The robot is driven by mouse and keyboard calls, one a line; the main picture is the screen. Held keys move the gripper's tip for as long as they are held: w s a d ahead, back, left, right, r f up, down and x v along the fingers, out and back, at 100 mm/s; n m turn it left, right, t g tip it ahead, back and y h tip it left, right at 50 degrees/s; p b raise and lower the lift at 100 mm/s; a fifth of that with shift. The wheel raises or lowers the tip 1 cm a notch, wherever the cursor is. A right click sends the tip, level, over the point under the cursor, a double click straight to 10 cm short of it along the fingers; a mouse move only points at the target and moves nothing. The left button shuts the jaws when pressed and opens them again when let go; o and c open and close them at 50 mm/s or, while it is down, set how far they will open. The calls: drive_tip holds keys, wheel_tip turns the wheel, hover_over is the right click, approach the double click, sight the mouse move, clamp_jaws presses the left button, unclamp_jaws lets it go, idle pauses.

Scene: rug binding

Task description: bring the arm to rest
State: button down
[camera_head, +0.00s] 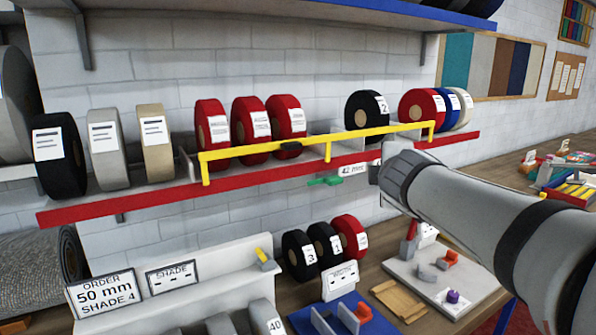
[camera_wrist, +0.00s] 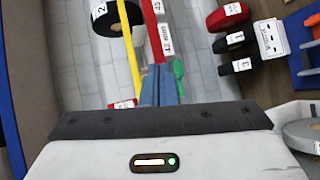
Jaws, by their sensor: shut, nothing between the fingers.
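My arm (camera_head: 480,220) reaches in from the right in the head view, its end in front of the shelf's red edge near the 42 mm label. My gripper (camera_wrist: 160,88) shows in the wrist view with its blue-grey fingers together and nothing between them. In the head view the fingers are hidden behind the wrist. The yellow rail (camera_head: 265,150) runs along the shelf front close to the gripper; it also shows in the wrist view (camera_wrist: 131,55) just left of the fingers. I cannot tell whether they touch.
Red, black, grey and beige rolls stand on the shelf (camera_head: 110,207). A green piece (camera_head: 323,181) hangs below its edge, right of the fingers in the wrist view (camera_wrist: 178,72). Below are several rolls (camera_head: 298,255), a blue tray (camera_head: 325,318) and a pale board (camera_head: 460,285).

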drive_tip(key=s+a+f+m+g+y+b, duration=0.2)
drive_tip(key=s+f+m+g, duration=0.9)
drive_tip(key=s+f, duration=1.3)
wheel_tip(320, 180, down, 3)
drive_tip(key=m, duration=0.5)
drive_tip(key=shift+s+a+r+m, duration=0.15)
drive_tip(key=shift+s+a+m, duration=0.15)
